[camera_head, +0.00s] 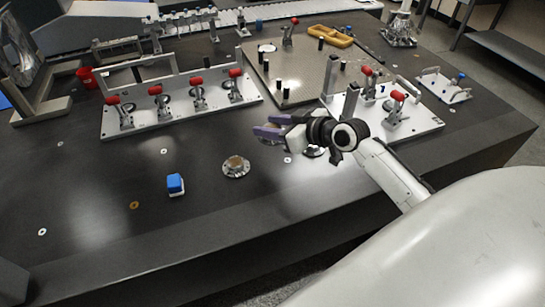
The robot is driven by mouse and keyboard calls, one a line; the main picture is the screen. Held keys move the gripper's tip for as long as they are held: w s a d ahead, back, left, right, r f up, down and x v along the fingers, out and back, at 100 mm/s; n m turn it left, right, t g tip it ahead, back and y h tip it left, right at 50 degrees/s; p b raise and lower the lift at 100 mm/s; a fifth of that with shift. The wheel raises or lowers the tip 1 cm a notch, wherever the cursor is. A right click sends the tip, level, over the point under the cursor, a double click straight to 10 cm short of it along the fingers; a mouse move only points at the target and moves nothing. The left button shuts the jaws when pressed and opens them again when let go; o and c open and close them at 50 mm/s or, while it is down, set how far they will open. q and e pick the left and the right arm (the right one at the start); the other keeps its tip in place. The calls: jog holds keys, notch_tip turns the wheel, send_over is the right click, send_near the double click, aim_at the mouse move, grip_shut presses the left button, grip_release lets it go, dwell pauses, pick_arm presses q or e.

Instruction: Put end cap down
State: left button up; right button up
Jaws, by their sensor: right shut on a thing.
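My right gripper (268,131) reaches in from the right over the dark table, its purple fingers pointing left. It is shut on a small pale metal piece, which looks like the end cap (268,141) and is mostly hidden by the fingers. A round metal flanged part (236,167) with a tan centre sits on the table just left of and nearer than the gripper. Another round metal part (313,152) shows partly below the gripper's wrist. My left gripper is not in view.
A fixture plate with red-handled clamps (180,112) lies at left behind; a similar plate (420,125) lies at right. A perforated plate (290,85) with black posts is between them. A blue-topped block (176,184) stands in front. The front left table (100,210) is mostly clear.

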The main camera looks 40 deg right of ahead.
jog(key=b, duration=0.1)
send_over(272, 158)
jog(key=shift+h, duration=0.3)
notch_tip(272, 158, down, 7)
jog(key=shift+f, duration=0.1)
notch_tip(272, 158, down, 3)
jog(key=shift+f+b, duration=0.15)
jog(key=shift+b, duration=0.4)
jog(key=shift+f, duration=0.3)
jog(key=o, duration=1.2)
jog(key=shift+r, duration=0.2)
jog(key=p+v, duration=0.1)
jog(key=v, duration=1.1)
jog(key=shift+a, duration=0.1)
jog(key=shift+s+f, duration=0.15)
